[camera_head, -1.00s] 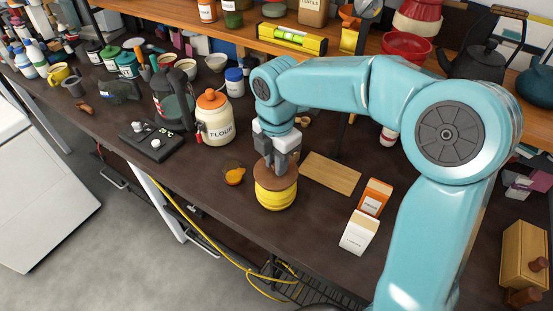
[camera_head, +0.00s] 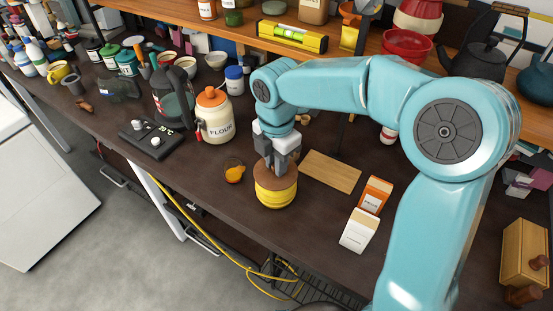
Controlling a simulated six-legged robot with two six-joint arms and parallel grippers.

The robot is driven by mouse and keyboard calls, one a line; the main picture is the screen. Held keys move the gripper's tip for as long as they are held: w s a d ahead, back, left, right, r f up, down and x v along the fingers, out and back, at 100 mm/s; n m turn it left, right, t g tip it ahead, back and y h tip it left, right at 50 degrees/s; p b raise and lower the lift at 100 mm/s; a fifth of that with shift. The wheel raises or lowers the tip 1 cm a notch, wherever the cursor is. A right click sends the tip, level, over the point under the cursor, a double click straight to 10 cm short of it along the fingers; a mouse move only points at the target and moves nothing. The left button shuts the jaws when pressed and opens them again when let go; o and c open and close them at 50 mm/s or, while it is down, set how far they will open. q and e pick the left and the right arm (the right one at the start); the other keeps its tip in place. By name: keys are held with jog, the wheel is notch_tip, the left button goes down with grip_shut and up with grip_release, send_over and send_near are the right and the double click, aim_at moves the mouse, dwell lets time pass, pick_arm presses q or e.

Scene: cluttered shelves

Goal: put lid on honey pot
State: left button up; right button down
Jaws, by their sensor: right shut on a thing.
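The yellow ribbed honey pot (camera_head: 276,195) stands upright on the dark worktop near its front edge. The brown wooden lid (camera_head: 265,181) lies over the pot's top and looks roughly level; whether it is fully seated I cannot tell. My right gripper (camera_head: 281,169) comes down from above, shut on the lid at its middle, and its fingers hide part of the lid. My left gripper is not in view.
A flour jar (camera_head: 215,122) with an orange top stands behind left, by a black scale (camera_head: 154,140). A small orange item (camera_head: 234,174) lies left of the pot. A wooden board (camera_head: 331,171) and two cartons (camera_head: 359,231) are to the right.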

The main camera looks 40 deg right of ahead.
jog(key=shift+f, duration=0.35)
dwell(0.4)
jog(key=c, duration=0.9)
grip_release()
notch_tip(320, 180, up, 16)
jog(key=shift+r+p, duration=0.2)
jog(key=shift+p, duration=0.9)
jog(key=shift+a, duration=0.1)
